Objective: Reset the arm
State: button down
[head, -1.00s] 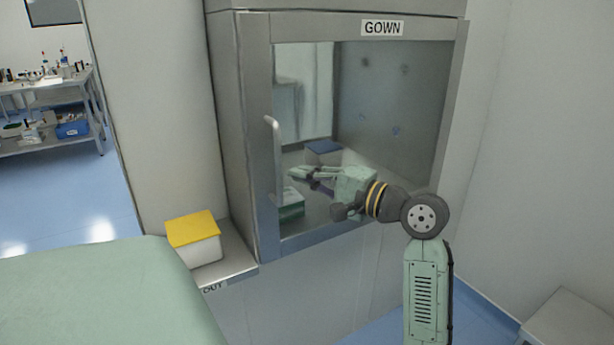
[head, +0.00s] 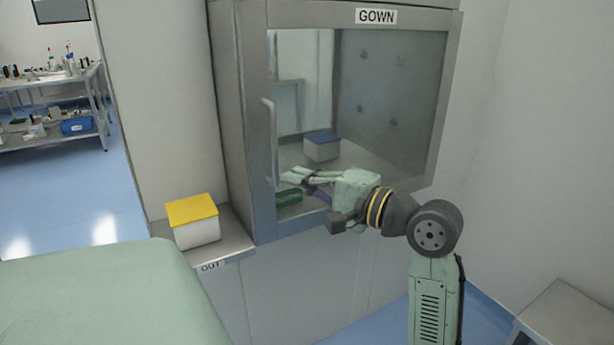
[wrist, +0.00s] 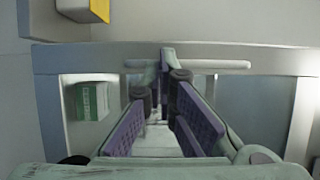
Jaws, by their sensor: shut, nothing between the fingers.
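My gripper (head: 288,178) is shut and empty, in front of the glass of the cabinet marked GOWN. It points left in the head view, with its fingertips near the lower end of the vertical door handle (head: 269,140). In the wrist view the purple-padded fingers (wrist: 167,62) meet at their tips, and the handle shows as a pale bar (wrist: 222,64) across behind them. Whether the tips touch the handle I cannot tell. My arm is bent, with the elbow out to the right of the gripper.
The cabinet door (head: 390,115) looks shut. Behind its glass are a blue-lidded box (head: 321,149) and a green box (head: 288,196). A yellow-lidded white box (head: 196,228) stands on the OUT shelf at left. A bench (head: 575,320) is at lower right.

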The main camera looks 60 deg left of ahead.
jog(key=s+d, duration=0.2)
jog(key=s, duration=0.1)
jog(key=shift+d+b, duration=0.35)
jog(key=shift+d, duration=0.05)
jog(key=shift+r, duration=0.1)
